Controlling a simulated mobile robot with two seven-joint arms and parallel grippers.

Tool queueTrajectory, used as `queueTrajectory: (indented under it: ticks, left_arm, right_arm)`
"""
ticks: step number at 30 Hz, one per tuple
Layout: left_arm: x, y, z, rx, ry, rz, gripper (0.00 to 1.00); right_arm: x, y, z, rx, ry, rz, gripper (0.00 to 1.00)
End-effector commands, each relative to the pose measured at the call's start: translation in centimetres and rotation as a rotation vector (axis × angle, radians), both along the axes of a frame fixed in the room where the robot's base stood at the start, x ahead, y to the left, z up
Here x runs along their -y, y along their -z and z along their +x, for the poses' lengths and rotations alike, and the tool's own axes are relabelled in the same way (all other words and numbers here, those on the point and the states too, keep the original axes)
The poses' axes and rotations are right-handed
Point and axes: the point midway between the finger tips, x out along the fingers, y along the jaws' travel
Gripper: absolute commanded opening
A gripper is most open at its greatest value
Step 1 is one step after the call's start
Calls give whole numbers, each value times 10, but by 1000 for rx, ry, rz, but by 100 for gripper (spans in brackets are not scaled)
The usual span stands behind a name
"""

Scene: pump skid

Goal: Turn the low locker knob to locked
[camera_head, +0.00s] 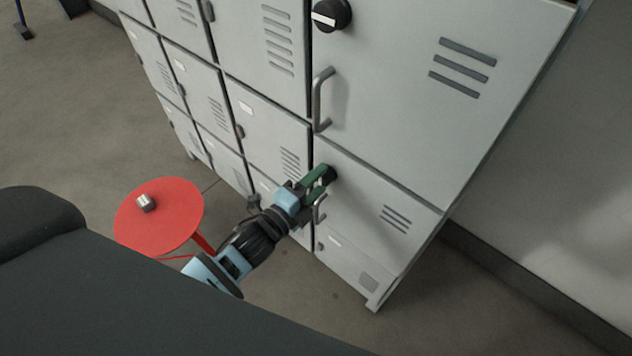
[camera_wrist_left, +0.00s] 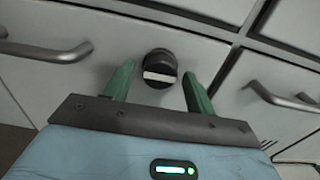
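The low locker knob (camera_head: 329,174) is black and sits on the lower right locker door (camera_head: 365,205), partly hidden by my gripper in the head view. In the left wrist view the knob (camera_wrist_left: 159,68) shows a white bar lying nearly level across its face. My left gripper (camera_head: 318,178) has green fingers and is at the knob. In the left wrist view my left gripper (camera_wrist_left: 158,80) is open, with one finger on each side of the knob and a gap on both sides. My right gripper is not in view.
The upper locker door (camera_head: 400,90) has its own black knob (camera_head: 331,14) and a bar handle (camera_head: 321,99). A lower handle (camera_head: 319,208) is close beside my left gripper. A red round stool (camera_head: 160,222) bearing a small metal object (camera_head: 146,203) stands left of my arm.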

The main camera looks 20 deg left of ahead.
Motion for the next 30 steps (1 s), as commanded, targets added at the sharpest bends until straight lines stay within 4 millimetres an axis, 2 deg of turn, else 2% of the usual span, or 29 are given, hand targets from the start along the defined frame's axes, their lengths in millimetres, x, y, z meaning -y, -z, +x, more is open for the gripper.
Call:
queueTrajectory:
  ticks: [1,7,9,20,30]
  left_arm:
    - [0,0,0,0,0,0,49]
    - [0,0,0,0,0,0,23]
    - [0,0,0,0,0,0,17]
    - [0,-1,0,-26,0,-75,17]
    - [0,-2,0,-116,0,-326,17]
  right_arm:
    - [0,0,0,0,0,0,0]
    - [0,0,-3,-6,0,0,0]
    - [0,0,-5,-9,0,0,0]
    - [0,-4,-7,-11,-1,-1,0]
    - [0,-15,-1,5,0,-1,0]
